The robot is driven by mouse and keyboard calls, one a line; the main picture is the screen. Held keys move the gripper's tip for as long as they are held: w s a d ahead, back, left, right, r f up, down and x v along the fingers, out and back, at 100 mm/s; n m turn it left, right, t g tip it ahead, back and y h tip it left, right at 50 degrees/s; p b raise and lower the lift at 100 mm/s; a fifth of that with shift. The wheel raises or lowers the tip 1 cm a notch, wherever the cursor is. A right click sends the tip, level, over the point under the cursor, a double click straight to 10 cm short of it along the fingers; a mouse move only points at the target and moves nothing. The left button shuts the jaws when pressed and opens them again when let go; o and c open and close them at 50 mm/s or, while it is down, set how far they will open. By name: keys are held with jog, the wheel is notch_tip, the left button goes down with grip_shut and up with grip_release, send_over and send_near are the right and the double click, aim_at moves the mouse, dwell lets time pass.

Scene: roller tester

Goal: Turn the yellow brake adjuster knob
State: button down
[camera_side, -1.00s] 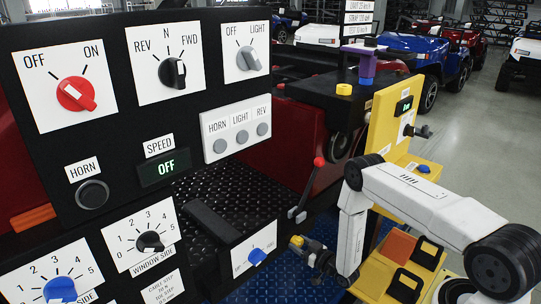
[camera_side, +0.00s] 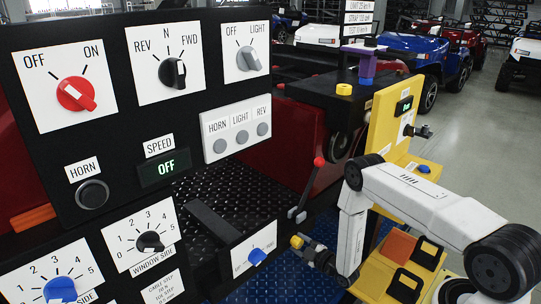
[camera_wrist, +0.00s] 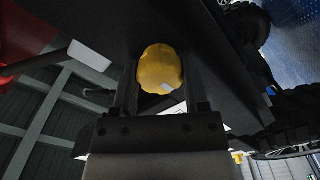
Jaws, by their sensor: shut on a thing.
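The yellow brake adjuster knob (camera_wrist: 160,68) sits between the two dark fingers of my gripper (camera_wrist: 158,92) in the wrist view. The fingers are shut on it from both sides. A small white mark shows on the knob's lower right. In the side view the yellow knob (camera_side: 296,242) is small, at the lower middle, at the tip of my gripper (camera_side: 304,246). My gripper points left toward the black frame there. The knob's mount is hidden.
A lever with a red ball (camera_side: 319,161) rises just above my gripper. A white panel with a blue knob (camera_side: 257,256) is close at its left. A yellow stand (camera_side: 393,125) is behind my arm. The large black control panel (camera_side: 120,140) fills the left.

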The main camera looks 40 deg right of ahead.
jog(key=n, duration=0.5)
jog(key=shift+n, duration=0.4)
jog(key=shift+c, duration=0.5)
grip_release()
jog(key=s, duration=0.8)
jog(key=shift+w, duration=0.1)
